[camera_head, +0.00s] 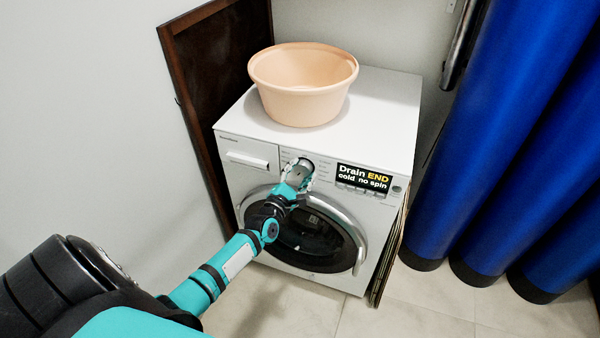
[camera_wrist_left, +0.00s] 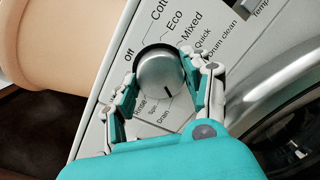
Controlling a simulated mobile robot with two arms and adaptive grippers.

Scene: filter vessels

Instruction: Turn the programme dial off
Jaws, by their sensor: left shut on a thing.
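The silver programme dial (camera_wrist_left: 158,72) is on the white washing machine's (camera_head: 385,105) front panel. In the left wrist view its dark pointer line points down, towards the Drain label. The Off label (camera_wrist_left: 130,54) is at the dial's upper left. My left gripper (camera_head: 298,172) reaches the dial from the front; it also shows in the left wrist view (camera_wrist_left: 160,76). Its two fingers are shut on the dial from opposite sides. In the head view the gripper partly hides the dial. The display (camera_head: 364,179) reads "Drain END cold no spin". My right gripper is not in view.
A peach basin (camera_head: 303,98) stands on top of the machine. The round door (camera_head: 310,240) is shut below the panel. Tiled floor (camera_head: 430,300) is clear in front.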

